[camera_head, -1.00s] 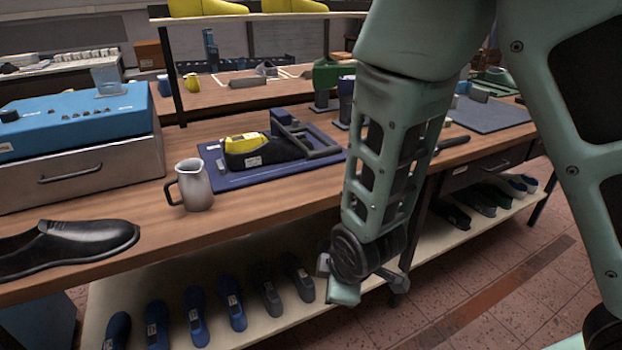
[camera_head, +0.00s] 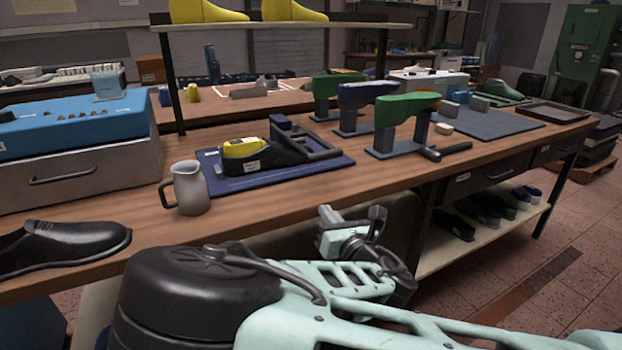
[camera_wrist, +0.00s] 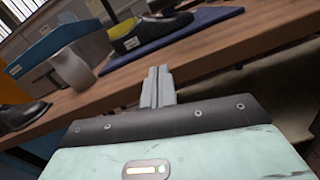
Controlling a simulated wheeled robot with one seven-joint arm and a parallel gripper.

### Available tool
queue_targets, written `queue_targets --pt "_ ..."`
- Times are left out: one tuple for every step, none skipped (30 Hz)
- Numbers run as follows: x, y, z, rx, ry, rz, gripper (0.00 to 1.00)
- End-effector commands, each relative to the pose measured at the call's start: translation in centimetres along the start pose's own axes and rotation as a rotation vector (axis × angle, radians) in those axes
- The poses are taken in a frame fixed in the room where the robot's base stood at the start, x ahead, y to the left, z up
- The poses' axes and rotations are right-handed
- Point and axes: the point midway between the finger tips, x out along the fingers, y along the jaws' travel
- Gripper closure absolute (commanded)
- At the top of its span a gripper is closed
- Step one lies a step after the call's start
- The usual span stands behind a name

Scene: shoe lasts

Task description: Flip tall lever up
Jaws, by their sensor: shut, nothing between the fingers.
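A dark fixture (camera_head: 262,155) sits on a blue mat (camera_head: 228,184) on the workbench and holds a yellow last (camera_head: 240,146). The fixture and mat also show at the top of the wrist view (camera_wrist: 150,33). My gripper (camera_head: 327,214) is in front of the bench edge, apart from the fixture. In the wrist view its fingers (camera_wrist: 158,80) are together and empty.
A grey pitcher (camera_head: 190,188) and a black shoe (camera_head: 62,248) stand left of the mat. A blue-topped drawer box (camera_head: 75,125) is at far left. Green and blue lasts on stands (camera_head: 392,120) are to the right. Bare bench top lies in front of the mat.

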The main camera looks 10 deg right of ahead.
Motion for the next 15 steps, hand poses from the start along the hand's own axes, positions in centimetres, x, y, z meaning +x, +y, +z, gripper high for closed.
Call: queue_targets --pt "0.0 0.1 0.1 -0.007 -0.003 0.006 1.0" --pt "0.0 0.1 0.1 -0.009 -0.004 0.007 1.0" --pt "0.0 0.1 0.1 -0.009 -0.004 0.006 1.0" --pt "0.0 0.1 0.1 -0.008 -0.004 0.006 1.0" --pt "0.0 0.1 0.1 -0.007 -0.004 0.005 1.0" --pt "0.0 0.1 0.1 -0.007 -0.003 0.005 1.0" --pt "0.0 0.1 0.1 -0.007 -0.003 0.005 1.0" --pt "0.0 0.1 0.1 -0.006 -0.003 0.004 1.0" --pt "0.0 0.1 0.1 -0.006 -0.003 0.004 1.0" --pt "0.1 0.1 0.1 -0.005 -0.003 0.004 1.0" --pt "0.1 0.1 0.1 -0.005 -0.003 0.004 1.0" --pt "0.3 0.1 0.1 -0.005 -0.003 0.004 1.0" --pt "0.5 0.1 0.1 -0.004 -0.003 0.003 1.0" --pt "0.8 0.0 0.1 -0.004 -0.003 0.003 1.0" --pt "1.3 0.1 0.1 -0.004 -0.003 0.002 1.0"
